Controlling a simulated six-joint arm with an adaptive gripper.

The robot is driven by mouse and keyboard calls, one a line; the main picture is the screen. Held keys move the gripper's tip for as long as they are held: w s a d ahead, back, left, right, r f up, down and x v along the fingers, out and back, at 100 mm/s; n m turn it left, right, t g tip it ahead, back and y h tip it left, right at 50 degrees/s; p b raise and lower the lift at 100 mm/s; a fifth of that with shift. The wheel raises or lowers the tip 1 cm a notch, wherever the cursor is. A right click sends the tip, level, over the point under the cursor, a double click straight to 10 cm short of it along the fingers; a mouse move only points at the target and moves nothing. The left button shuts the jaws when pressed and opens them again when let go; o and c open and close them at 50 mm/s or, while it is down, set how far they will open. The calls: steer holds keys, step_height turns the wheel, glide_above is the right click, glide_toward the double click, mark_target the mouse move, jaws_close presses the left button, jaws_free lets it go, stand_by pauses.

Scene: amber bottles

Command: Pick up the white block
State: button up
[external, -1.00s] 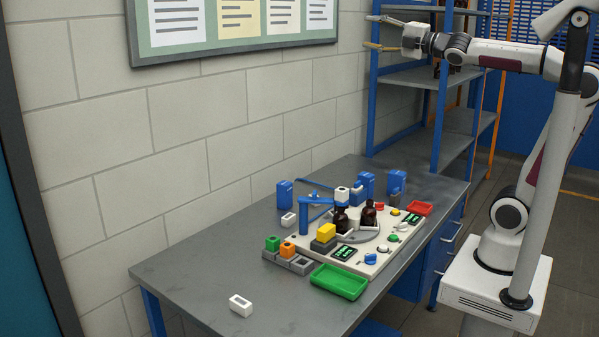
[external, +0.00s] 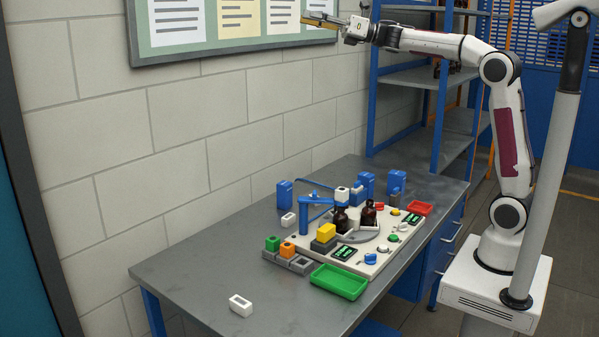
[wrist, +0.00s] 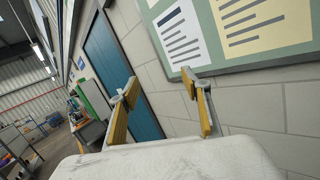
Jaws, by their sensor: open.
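A white block (external: 240,305) with a dark opening in its top lies alone on the grey table near its front left end. A second small white block (external: 288,219) lies further back beside the blue fixture, and another white piece (external: 342,193) sits up at the fixture's top. My gripper (external: 318,19) is high above the table, in front of the wall board, far from all of them. In the wrist view its two yellow-padded fingers (wrist: 160,88) are spread with nothing between them. No white block shows in the wrist view.
The white baseboard (external: 374,267) carries amber bottles (external: 369,213), a yellow block (external: 326,232) and buttons. A green tray (external: 339,281) lies before it, a red tray (external: 419,208) at its far right. The table (external: 190,275) is bare around the front white block. Blue shelving stands behind.

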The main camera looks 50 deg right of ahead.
steer(key=w+d+f+n+g, duration=0.1)
steer(key=w+f+n+g, duration=0.25)
steer(key=f, duration=0.65)
steer(key=w+f+n+g, duration=0.3)
steer(key=w+f, duration=0.1)
steer(key=f, duration=0.7)
steer(key=w+d+f+n+g, duration=0.1)
steer(key=w+f+n+g, duration=0.25)
steer(key=f, duration=0.65)
steer(key=d+f+g, duration=0.1)
steer(key=d+f, duration=0.2)
steer(key=f, duration=0.9)
steer(key=s+d+f+g, duration=0.1)
steer(key=d+f, duration=0.2)
steer(key=f, duration=1)
steer(key=d+f+g, duration=0.1)
steer(key=d+f, duration=0.2)
steer(key=f, duration=0.9)
steer(key=shift+s+d+f+h, duration=0.2)
steer(key=shift+f+h, duration=0.1)
steer(key=shift+f, duration=0.1)
steer(key=shift+a, duration=0.1)
steer(key=shift+x, duration=1.25)
